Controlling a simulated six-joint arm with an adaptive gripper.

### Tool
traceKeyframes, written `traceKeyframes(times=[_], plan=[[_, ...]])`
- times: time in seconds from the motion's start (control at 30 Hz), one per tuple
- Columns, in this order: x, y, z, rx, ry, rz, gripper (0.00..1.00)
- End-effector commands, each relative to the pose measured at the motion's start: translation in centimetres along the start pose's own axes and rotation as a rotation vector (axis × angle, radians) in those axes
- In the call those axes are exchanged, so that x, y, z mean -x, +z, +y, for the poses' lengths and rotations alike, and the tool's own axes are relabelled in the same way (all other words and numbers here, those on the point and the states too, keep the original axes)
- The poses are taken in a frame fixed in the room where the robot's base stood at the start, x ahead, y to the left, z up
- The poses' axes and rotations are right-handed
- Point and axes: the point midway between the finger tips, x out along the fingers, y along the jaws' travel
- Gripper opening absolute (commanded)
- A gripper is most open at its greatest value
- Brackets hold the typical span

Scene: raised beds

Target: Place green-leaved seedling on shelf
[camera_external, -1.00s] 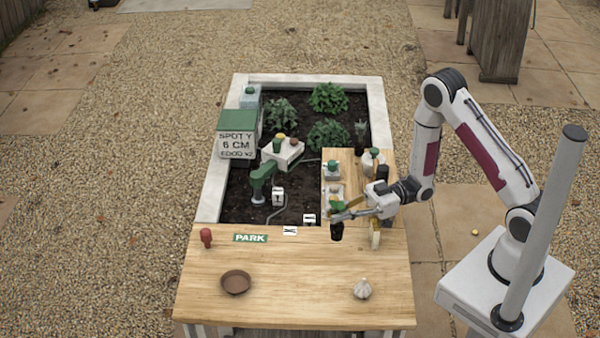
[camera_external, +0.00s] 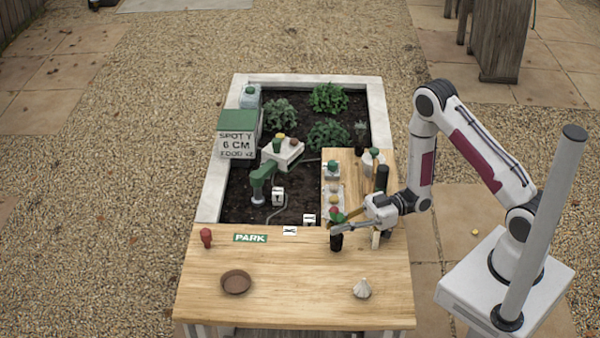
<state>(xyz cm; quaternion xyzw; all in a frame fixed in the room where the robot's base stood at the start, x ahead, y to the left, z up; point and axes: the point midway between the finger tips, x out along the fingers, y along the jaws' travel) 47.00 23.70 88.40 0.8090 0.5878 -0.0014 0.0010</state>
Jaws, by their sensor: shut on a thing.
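The green-leaved seedling (camera_external: 338,217) stands upright in a small black pot (camera_external: 336,242) at the back edge of the front wooden table. My gripper (camera_external: 338,229) reaches in from the right and is shut on the seedling's pot near its top. The pot is on or just above the wood; I cannot tell which. A narrow wooden board (camera_external: 345,157), perhaps the shelf, runs back along the right of the bed. Another small dark-potted plant (camera_external: 361,137) is at its far end.
On the board are a white tray with round items (camera_external: 332,190), a white bottle (camera_external: 371,162) and a dark cylinder (camera_external: 382,178). A pale upright piece (camera_external: 376,240) is right of the pot. A brown dish (camera_external: 236,282) and a garlic-like bulb (camera_external: 362,289) lie in front. The table middle is clear.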

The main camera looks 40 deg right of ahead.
Motion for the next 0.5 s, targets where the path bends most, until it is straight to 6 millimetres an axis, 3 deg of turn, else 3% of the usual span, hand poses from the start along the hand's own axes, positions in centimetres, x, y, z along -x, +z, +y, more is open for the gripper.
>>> traceKeyframes(times=[0.5], plan=[[-0.02, 0.57, 0.02, 0.001, 0.0, 0.0, 0.0]])
